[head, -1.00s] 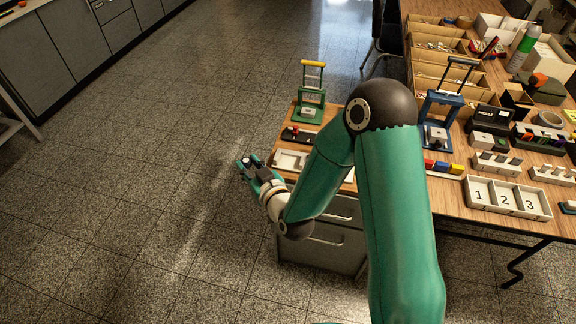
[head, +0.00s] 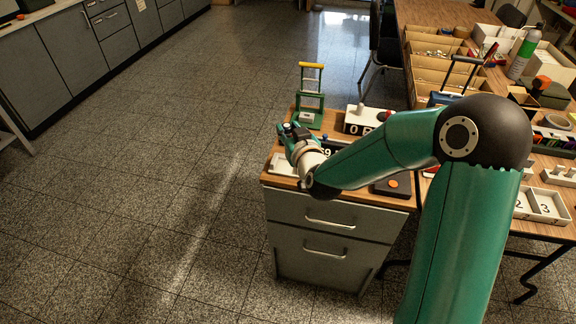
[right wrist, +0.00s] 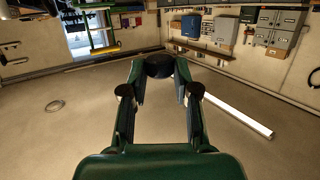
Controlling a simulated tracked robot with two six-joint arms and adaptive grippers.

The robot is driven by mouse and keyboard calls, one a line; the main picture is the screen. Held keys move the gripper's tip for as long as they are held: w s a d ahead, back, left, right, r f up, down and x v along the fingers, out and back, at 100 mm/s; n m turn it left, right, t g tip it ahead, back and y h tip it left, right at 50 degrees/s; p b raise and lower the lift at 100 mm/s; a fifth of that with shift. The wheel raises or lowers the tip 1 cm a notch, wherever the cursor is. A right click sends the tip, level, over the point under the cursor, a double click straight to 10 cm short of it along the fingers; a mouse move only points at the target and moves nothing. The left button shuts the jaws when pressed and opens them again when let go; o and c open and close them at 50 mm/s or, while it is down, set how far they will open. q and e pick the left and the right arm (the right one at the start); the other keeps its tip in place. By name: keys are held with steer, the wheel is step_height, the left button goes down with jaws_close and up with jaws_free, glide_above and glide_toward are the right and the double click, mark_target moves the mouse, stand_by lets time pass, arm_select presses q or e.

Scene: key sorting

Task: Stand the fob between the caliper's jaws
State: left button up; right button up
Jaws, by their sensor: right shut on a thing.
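My right gripper (head: 287,130) is raised over the left side of the small wooden-topped cabinet, in front of the green press frame. In the right wrist view its fingers (right wrist: 160,72) are shut on a dark rounded thing, likely the fob (right wrist: 159,66). The fob's full shape is hidden by the fingers. I cannot make out the caliper or its jaws for certain; my right arm covers much of the cabinet top. My left gripper is not in view.
The cabinet (head: 310,258) carries a green press frame (head: 309,100), a white number block (head: 357,120), a pale tray (head: 285,165) and a dark block with an orange button (head: 392,186). A crowded table stands right. Open floor lies left.

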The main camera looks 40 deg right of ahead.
mark_target(290, 173)
step_height(290, 173, down, 11)
steer(key=shift+b, duration=0.35)
steer(key=shift+f+b, duration=0.55)
steer(key=shift+b, duration=0.45)
steer(key=o, duration=0.8)
steer(key=shift+s+f, duration=0.1)
